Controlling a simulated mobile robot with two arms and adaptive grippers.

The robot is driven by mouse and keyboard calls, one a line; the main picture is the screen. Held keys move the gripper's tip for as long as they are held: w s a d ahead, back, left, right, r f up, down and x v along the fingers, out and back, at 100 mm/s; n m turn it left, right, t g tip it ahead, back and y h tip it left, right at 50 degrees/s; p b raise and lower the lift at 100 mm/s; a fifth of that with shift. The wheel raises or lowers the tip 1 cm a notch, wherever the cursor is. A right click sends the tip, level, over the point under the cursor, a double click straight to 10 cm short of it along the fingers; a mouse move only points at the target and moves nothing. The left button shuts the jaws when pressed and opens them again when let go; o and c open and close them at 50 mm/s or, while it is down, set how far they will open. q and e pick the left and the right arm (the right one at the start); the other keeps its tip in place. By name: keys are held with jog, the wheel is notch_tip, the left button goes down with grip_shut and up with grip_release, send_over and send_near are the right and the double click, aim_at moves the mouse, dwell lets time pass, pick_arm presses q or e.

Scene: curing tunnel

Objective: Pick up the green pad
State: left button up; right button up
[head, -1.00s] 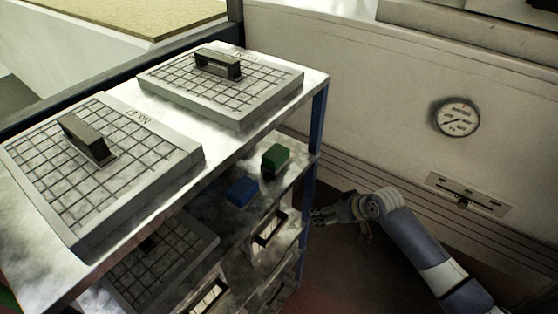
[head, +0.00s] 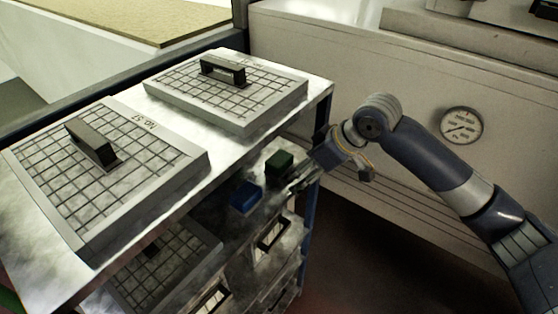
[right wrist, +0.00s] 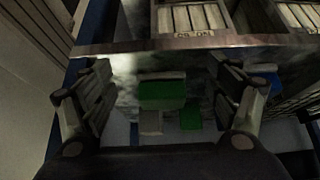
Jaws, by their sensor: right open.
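The green pad (head: 279,164) is a small dark green block on the middle shelf of the rack, near the shelf's right end. My right gripper (head: 303,179) reaches in from the right and is close beside the pad in the head view. In the right wrist view, the gripper (right wrist: 163,88) is open, with one finger on each side of the picture. The green pad (right wrist: 162,93) shows between those fingers, with clear space on both sides. A second, lower green patch shows there; I cannot tell what it is. My left gripper is not in view.
A blue block (head: 245,196) lies on the same shelf, left of the green pad. Grid plates with handles (head: 228,88) stand on the rack's top (head: 185,137), above the shelf. A wall with a round gauge (head: 461,126) is behind my right arm.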

aim_at(282, 159)
jog(key=shift+w+a+r, duration=0.1)
jog(key=shift+w+a, duration=0.4)
jog(key=shift+a, duration=0.25)
jog(key=w+a+p, duration=0.1)
jog(key=a, duration=0.1)
jog(key=w+a+p, duration=0.1)
jog(key=w+a, duration=0.1)
jog(key=shift+f, duration=0.55)
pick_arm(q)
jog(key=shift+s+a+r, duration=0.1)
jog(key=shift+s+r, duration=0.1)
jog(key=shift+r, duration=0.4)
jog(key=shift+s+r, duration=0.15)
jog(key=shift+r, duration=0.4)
pick_arm(e)
jog(key=shift+d, duration=0.1)
jog(key=c, duration=1.2)
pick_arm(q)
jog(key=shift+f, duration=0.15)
pick_arm(e)
jog(key=shift+c, duration=0.2)
